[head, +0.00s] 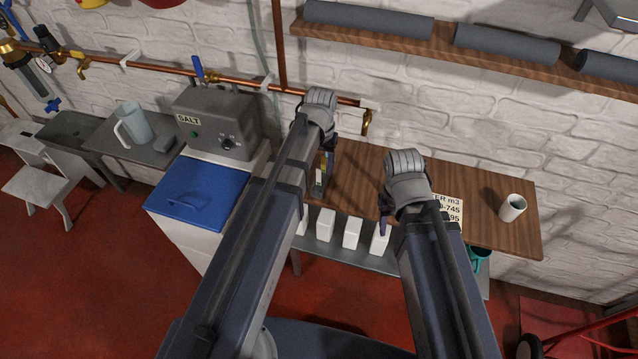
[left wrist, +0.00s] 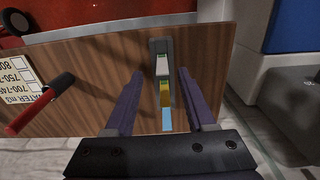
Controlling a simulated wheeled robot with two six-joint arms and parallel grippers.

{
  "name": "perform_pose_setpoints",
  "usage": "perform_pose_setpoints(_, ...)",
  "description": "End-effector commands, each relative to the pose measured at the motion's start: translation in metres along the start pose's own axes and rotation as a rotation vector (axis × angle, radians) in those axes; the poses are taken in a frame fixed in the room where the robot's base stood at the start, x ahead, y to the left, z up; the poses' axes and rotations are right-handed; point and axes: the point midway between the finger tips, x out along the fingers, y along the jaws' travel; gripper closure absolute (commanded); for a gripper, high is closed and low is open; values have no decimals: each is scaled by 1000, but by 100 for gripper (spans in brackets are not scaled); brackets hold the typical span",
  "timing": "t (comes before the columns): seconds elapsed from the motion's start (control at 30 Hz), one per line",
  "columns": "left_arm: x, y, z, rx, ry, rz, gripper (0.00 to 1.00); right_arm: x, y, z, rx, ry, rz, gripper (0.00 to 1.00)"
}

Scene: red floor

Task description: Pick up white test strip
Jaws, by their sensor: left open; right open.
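A narrow strip-like item with a white end (left wrist: 162,66), a yellow part and a light blue part shows at a small grey holder (left wrist: 158,46) on the wooden table, in the left wrist view. I cannot tell whether these are one strip or several. My left gripper (left wrist: 160,82) is open, with one purple finger on either side of it; no contact shows. In the head view my left arm partly hides the item (head: 319,178). My right gripper (head: 385,220) is open and empty near the table's front edge, with its fingers mostly hidden by the wrist.
The wooden table (head: 358,180) also holds a number card (head: 449,207) and a white cup (head: 513,207). A red-and-black handled object (left wrist: 40,105) lies near the card. White boxes (head: 352,232) stand on a lower shelf. A blue-lidded bin (head: 200,190) and salt unit (head: 222,125) stand left.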

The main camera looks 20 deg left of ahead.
Motion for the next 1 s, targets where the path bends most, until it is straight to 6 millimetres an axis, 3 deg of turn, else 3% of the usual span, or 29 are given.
perform_pose_setpoints(0.27, 8, -1, 1, 0, 0, 0, 45, 8, -1, 0, 0, 0, 0, 50)
perform_pose_setpoints(0.63, 51, -3, 5, 0, 0, 0, 45, 51, -5, -3, 0, 0, 0, 50)
perform_pose_setpoints(0.93, 52, -3, 5, 0, 0, 0, 45, 52, -5, -3, 0, 0, 0, 50)
perform_pose_setpoints(1.0, 52, -3, 5, 0, 0, 0, 51, 52, -5, -3, 0, 0, 0, 50)
